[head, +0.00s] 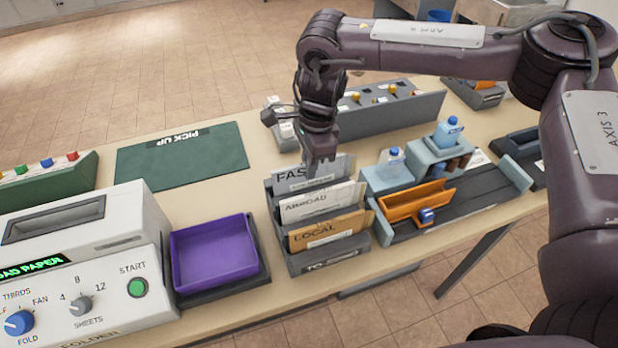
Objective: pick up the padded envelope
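I cannot pick out the padded envelope for certain. A dark sorting rack (330,255) on the table has upright pieces marked FAST (292,178), ABROAD (310,205) and LOCAL (318,232). The LOCAL piece is tan, the other two are pale. My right gripper (321,168) points down at the rear of the rack, its tips by the FAST piece. Its fingers are small and dark, so I cannot tell whether it is open or holds anything. My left gripper is not in view.
A folding machine (85,240) and a purple tray (212,254) stand to the left. A green PICK UP mat (182,157) lies bare behind them. Right of the rack are an orange holder (416,201) and a blue-grey stand (438,155) with a bottle. A grey switch panel (390,115) stands behind.

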